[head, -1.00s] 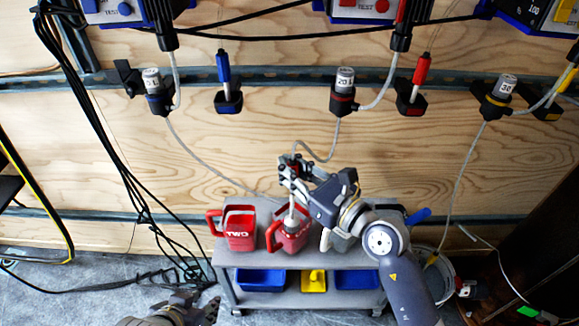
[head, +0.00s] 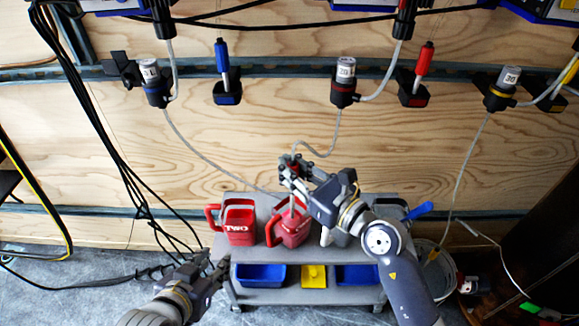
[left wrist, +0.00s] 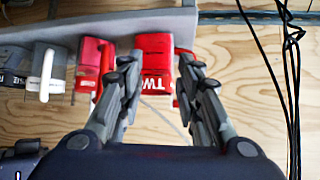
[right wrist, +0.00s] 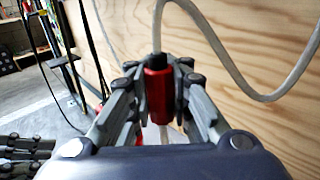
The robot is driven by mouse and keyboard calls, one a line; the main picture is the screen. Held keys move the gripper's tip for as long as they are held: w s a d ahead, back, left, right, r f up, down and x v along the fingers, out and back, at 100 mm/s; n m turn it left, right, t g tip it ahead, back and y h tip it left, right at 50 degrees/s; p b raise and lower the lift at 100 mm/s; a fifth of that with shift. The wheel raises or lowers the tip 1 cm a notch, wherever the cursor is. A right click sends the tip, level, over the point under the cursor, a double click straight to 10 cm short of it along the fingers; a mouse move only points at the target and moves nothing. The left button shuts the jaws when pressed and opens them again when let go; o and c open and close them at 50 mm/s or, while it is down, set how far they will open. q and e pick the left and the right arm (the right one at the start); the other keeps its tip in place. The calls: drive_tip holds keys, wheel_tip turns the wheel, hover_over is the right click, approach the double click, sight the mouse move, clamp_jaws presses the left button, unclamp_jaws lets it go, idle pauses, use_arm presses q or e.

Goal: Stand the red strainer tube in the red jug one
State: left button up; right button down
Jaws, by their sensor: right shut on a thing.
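My right gripper (head: 294,170) is shut on the red strainer tube (right wrist: 159,90), gripping its red upper part, with a hose leaving its top. A pale lower stem (right wrist: 165,133) points down from it. In the head view the tube hangs upright above the middle red jug (head: 290,234), apparently jug one, and its lower end overlaps the jug mouth. I cannot tell how deep it reaches. The red jug marked TWO (head: 238,225) stands left of it. My left gripper (head: 217,272) is open and empty in front of the cart's left side; its spread fingers show in the left wrist view (left wrist: 157,75).
The jugs stand on a grey cart (head: 257,252) with blue bins (head: 260,275) and a yellow one (head: 313,276) below. A white jug (head: 335,235) is partly behind my right arm. Black cables (head: 110,150) hang at the left. A bucket (head: 436,262) stands at the right.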

drive_tip(key=shift+f+b, duration=0.5)
drive_tip(key=shift+f, duration=0.25)
use_arm(q)
drive_tip(key=w+r+t, duration=0.1)
drive_tip(key=w+d+r+t, duration=0.1)
drive_tip(key=r, duration=0.1)
drive_tip(key=w+r+t+h, duration=0.1)
drive_tip(key=shift+w+d+r, duration=0.25)
drive_tip(key=shift+w+d, duration=0.05)
drive_tip(key=shift+w+d+r, duration=0.1)
drive_tip(key=shift+w+r, duration=0.1)
drive_tip(key=shift+r, duration=0.15)
use_arm(e)
drive_tip(key=shift+f, duration=0.2)
use_arm(q)
drive_tip(key=shift+w+r+t, duration=0.2)
drive_tip(key=shift+r+t, duration=0.15)
drive_tip(key=shift+t, duration=0.05)
use_arm(e)
drive_tip(key=shift+f, duration=0.1)
